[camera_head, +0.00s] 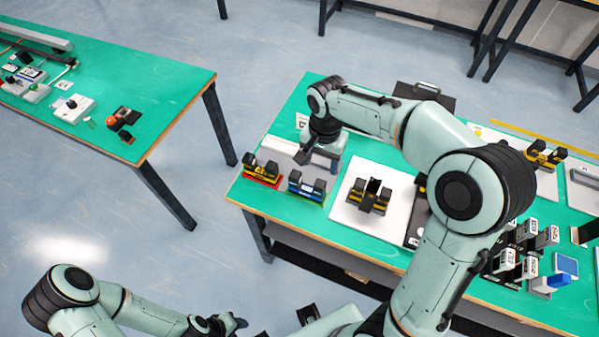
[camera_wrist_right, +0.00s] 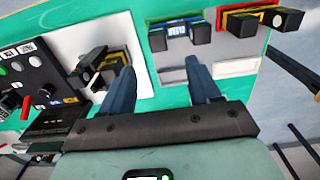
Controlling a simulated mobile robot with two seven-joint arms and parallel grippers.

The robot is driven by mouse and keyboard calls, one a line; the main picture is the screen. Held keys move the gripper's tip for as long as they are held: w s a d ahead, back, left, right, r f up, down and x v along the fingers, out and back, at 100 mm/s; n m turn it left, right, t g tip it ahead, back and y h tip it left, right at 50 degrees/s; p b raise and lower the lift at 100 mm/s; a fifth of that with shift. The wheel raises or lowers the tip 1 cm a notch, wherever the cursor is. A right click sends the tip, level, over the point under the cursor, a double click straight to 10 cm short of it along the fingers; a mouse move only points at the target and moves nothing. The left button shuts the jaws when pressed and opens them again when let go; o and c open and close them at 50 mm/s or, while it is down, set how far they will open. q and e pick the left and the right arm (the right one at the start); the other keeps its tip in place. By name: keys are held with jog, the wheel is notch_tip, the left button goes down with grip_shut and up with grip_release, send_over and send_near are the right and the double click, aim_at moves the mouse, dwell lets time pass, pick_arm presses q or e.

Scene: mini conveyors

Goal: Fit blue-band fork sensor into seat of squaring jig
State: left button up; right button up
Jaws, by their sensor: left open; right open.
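The blue-band fork sensor (camera_head: 307,187) stands near the table's front left edge, on a blue-edged spot. It also shows in the right wrist view (camera_wrist_right: 181,34), beyond the fingers. A black and yellow fixture (camera_head: 369,196) with an upright dark plate stands on a white board to its right; it looks like the squaring jig, but its seat is not clear. It shows in the wrist view (camera_wrist_right: 101,68). My right gripper (camera_wrist_right: 160,78) is open and empty, above the table behind the blue-band sensor. My left gripper (camera_head: 228,325) is open, low, away from the table.
A red-band fork sensor (camera_head: 262,170) stands just left of the blue-band one. Black and white blocks (camera_head: 520,250) crowd the right side. Another yellow and black part (camera_head: 545,155) sits at the back right. A second table (camera_head: 140,85) stands at the left, across open floor.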

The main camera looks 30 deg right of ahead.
aim_at(320, 183)
notch_tip(320, 183, down, 8)
jog(key=shift+s+r+b, duration=0.1)
jog(key=shift+b, duration=0.25)
jog(key=shift+d+f, duration=0.15)
jog(key=shift+f, duration=2.6)
grip_shut()
jog(key=shift+r, duration=0.1)
